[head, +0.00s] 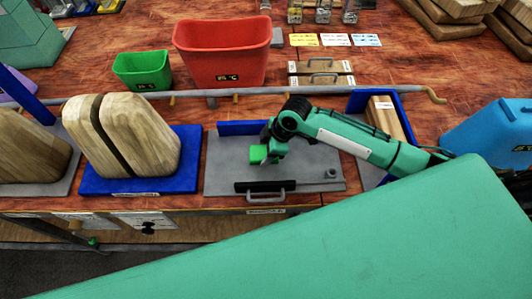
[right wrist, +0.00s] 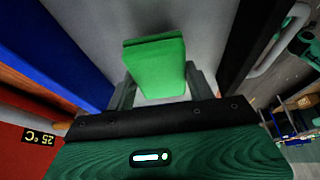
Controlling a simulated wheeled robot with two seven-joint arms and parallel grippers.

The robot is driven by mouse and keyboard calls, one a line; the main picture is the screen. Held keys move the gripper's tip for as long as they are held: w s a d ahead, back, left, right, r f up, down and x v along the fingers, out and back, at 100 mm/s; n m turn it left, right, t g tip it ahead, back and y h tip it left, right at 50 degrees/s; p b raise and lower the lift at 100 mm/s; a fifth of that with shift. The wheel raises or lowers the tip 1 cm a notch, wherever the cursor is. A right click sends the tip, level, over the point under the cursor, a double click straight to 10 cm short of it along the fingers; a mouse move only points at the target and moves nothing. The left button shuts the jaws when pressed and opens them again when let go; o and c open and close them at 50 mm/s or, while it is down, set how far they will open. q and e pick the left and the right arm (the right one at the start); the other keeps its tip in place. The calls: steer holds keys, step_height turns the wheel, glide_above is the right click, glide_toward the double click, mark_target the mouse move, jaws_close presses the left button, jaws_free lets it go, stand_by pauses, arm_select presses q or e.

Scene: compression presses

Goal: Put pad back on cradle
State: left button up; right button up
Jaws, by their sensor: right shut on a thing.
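My right gripper (head: 270,150) reaches in from the right in the head view, above a grey base plate (head: 225,178) with a blue back wall (head: 245,128). It is shut on a small bright green block, the pad (head: 257,154). In the right wrist view the pad (right wrist: 158,62) sits between the two grey fingers, with the grey plate behind it. The pad is held clear of the black bar handle (head: 266,187) at the plate's front. I cannot tell for sure which part is the cradle. My left gripper is not in view.
Left of the plate, a blue stand (head: 185,172) holds two upright wooden blocks (head: 125,135). A long grey rod (head: 210,92) runs behind. Red bin (head: 222,55) and green bin (head: 142,70) stand at the back. A blue container (head: 485,135) stands right.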

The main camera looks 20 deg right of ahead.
steer(key=shift+f, duration=1.3)
steer(key=shift+f, duration=0.1)
steer(key=o, duration=0.9)
steer(key=shift+o, duration=0.2)
steer(key=b+v, duration=0.1)
steer(key=v, duration=1.1)
steer(key=shift+b, duration=0.3)
steer(key=shift+s, duration=0.15)
